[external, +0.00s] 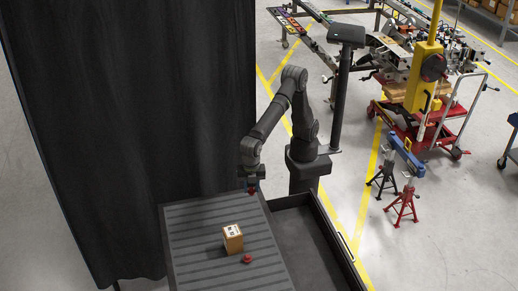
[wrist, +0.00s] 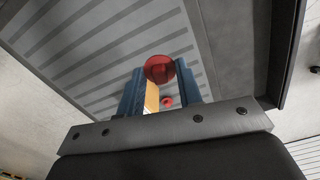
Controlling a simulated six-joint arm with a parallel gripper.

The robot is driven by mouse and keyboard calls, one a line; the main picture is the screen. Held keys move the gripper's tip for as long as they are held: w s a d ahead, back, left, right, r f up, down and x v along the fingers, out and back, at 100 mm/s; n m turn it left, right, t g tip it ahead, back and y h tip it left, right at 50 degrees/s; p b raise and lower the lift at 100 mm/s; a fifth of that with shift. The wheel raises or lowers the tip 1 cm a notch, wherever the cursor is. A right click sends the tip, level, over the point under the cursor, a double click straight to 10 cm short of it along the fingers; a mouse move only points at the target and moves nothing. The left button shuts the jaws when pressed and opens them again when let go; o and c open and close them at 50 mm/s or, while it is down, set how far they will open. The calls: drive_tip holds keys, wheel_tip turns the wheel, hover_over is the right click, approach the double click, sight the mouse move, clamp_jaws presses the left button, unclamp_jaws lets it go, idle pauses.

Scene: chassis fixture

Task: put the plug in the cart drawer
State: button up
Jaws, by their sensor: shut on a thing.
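My gripper (external: 252,183) is shut on a red plug (external: 252,191), held above the far edge of the cart's ribbed top. In the wrist view the round red plug (wrist: 160,68) sits between the blue fingertips of my gripper (wrist: 159,80). A second red plug-like piece (external: 247,259) lies on the cart top near the box; it also shows in the wrist view (wrist: 167,101). The cart drawer (external: 335,233) is pulled out on the right side of the cart, and its visible floor is empty.
A small brown box (external: 232,240) with a white label stands on the grey cart top (external: 188,250). A black curtain (external: 130,120) hangs to the left.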

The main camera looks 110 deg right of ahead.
drive_tip(key=s+d+n, duration=0.2)
drive_tip(key=s+d, duration=0.2)
drive_tip(key=s, duration=1.1)
hover_over(300, 238)
wheel_tip(300, 238, down, 26)
drive_tip(key=shift+s+d+r, duration=0.1)
drive_tip(key=shift+r, duration=0.05)
drive_tip(key=shift+f, duration=1.95)
drive_tip(key=o, duration=0.5)
drive_tip(key=shift+f, duration=0.15)
drive_tip(key=o, duration=0.4)
wheel_tip(300, 238, up, 12)
drive_tip(key=shift+r, duration=0.2)
